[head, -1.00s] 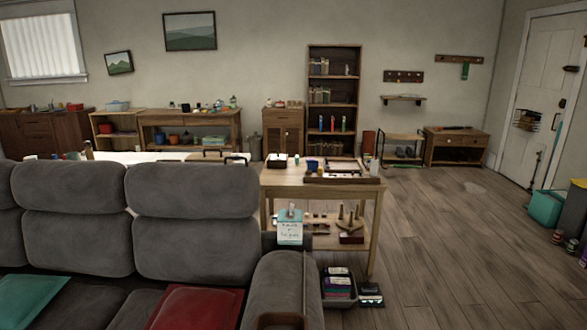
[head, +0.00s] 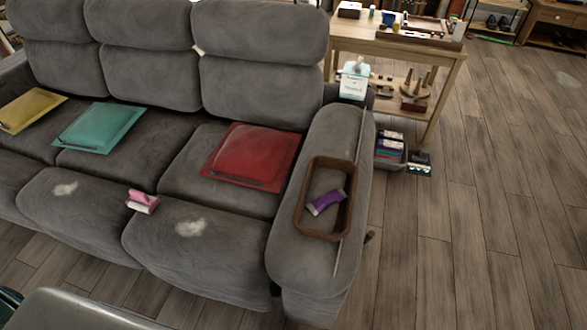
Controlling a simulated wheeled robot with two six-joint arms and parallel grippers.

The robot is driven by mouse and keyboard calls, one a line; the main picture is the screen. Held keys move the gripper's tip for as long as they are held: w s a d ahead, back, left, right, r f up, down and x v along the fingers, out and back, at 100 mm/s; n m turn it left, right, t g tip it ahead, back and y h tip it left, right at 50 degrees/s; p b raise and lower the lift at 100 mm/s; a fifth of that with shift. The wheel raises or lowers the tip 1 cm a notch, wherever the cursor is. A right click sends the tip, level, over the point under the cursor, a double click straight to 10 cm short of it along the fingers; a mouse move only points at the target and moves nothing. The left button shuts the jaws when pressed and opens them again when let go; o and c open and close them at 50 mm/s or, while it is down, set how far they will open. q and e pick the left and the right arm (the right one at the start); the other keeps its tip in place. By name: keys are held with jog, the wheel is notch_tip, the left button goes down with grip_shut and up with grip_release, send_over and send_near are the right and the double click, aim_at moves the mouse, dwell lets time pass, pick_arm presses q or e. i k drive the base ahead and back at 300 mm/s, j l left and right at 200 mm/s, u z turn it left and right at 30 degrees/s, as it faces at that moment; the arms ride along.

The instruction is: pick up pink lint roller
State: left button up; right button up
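A small pink and white object (head: 142,201), which looks like the pink lint roller, lies on the front of the grey sofa seat (head: 95,225), between two pale fuzzy patches. Its finer shape is too small to tell. Neither of my grippers shows in the head view.
A brown tray (head: 309,228) with a purple item (head: 325,202) sits on the right armrest. A wooden table (head: 395,42) stands behind the armrest. Wood floor (head: 480,220) is clear at right.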

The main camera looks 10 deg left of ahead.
aim_at(152, 203)
jog(key=u, duration=1.7)
